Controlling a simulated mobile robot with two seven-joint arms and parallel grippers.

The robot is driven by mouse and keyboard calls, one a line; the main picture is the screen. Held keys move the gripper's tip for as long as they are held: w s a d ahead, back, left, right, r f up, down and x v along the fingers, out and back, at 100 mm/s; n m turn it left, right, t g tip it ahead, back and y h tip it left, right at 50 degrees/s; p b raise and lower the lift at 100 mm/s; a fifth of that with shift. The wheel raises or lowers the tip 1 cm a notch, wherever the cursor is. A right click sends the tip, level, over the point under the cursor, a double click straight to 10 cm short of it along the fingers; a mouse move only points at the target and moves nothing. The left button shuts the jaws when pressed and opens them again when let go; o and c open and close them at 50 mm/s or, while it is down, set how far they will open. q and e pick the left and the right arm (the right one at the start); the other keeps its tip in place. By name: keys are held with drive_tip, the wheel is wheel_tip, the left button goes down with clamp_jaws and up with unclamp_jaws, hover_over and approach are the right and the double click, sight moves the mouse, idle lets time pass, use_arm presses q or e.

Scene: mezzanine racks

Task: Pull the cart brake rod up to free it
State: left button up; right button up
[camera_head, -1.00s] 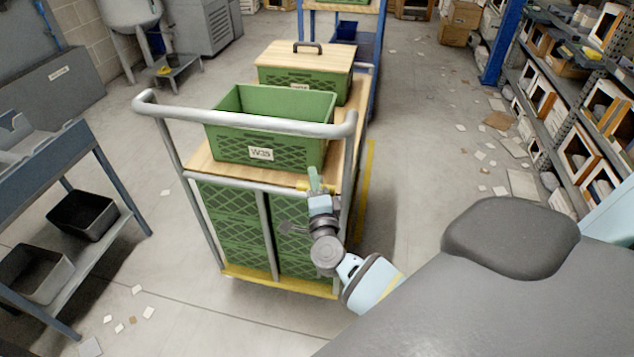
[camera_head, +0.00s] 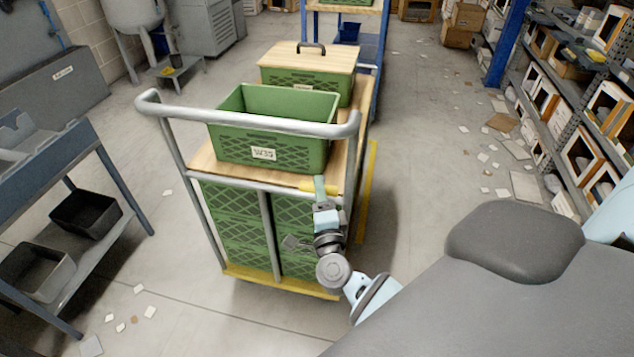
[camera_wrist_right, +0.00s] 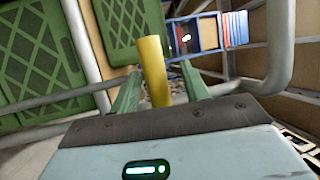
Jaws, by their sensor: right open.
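The cart (camera_head: 265,193) has a grey tube handle, a wooden deck and green crates. Its yellow brake rod (camera_head: 318,186) shows at the right of the rear rail, partly hidden by my right gripper. In the right wrist view the rod (camera_wrist_right: 153,70) stands between the two green fingers of my right gripper (camera_wrist_right: 160,90). The fingers are apart, with a gap on either side of the rod. In the head view my right gripper (camera_head: 319,188) is at the rod, with the arm reaching up from below. My left gripper is not in view.
An open green crate (camera_head: 262,152) and a lidded crate (camera_head: 306,85) stand on the cart. A blue bench with black bins (camera_head: 85,214) is at left. Shelving (camera_head: 585,110) lines the right. Paper scraps lie on the floor, with open floor right of the cart.

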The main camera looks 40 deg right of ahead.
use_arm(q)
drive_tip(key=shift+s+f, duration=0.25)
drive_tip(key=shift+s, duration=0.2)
use_arm(e)
drive_tip(key=v, duration=0.3)
drive_tip(key=shift+s+a, duration=0.2)
drive_tip(key=shift+s, duration=0.2)
